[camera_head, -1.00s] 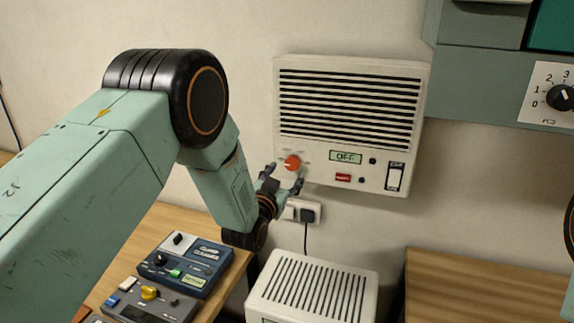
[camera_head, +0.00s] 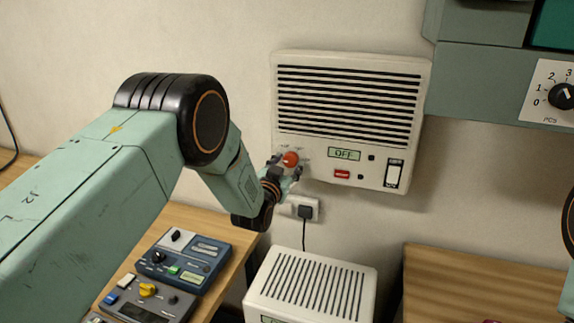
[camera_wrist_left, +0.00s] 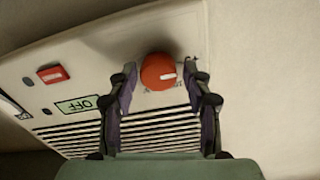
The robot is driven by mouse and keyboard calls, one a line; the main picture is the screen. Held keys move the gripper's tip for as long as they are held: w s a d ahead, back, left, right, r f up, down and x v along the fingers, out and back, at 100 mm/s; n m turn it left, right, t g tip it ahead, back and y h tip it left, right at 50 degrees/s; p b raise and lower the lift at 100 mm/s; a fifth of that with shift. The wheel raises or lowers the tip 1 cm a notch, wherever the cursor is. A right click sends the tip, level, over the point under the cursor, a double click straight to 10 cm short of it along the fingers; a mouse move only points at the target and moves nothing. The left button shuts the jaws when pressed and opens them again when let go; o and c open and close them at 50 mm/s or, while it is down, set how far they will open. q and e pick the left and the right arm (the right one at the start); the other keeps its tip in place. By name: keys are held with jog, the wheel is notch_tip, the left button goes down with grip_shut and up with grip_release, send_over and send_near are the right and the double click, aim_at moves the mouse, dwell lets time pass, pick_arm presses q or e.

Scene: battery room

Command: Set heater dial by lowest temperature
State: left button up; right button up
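The heater (camera_head: 348,112) is a cream wall unit with dark horizontal slots, and its small display (camera_head: 344,155) reads OFF. Its round red-orange dial (camera_head: 290,158) sits at the lower left of the front, with a white pointer mark. The dial also shows in the left wrist view (camera_wrist_left: 158,72). My left gripper (camera_head: 284,172) is at the dial. In the left wrist view its two fingers (camera_wrist_left: 162,92) are apart, one on each side of the dial, with visible gaps. My right gripper is not in view; only a bit of that arm shows at the right edge.
A red button (camera_head: 342,174) and white rocker switch (camera_head: 394,174) are on the heater. A plugged socket (camera_head: 305,208) is just below. A second white slotted unit (camera_head: 312,285) stands beneath. Instruments (camera_head: 185,262) lie on the left desk. A grey cabinet with a numbered knob (camera_head: 562,96) is at right.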

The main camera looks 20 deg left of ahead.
pick_arm(q)
jog(key=shift+c, duration=0.8)
jog(key=shift+s+d+r, duration=0.1)
jog(key=shift+d+r, duration=0.05)
jog(key=shift+d, duration=0.1)
jog(key=c, duration=0.4)
jog(key=shift+a, duration=0.15)
jog(key=shift+c, duration=1.3)
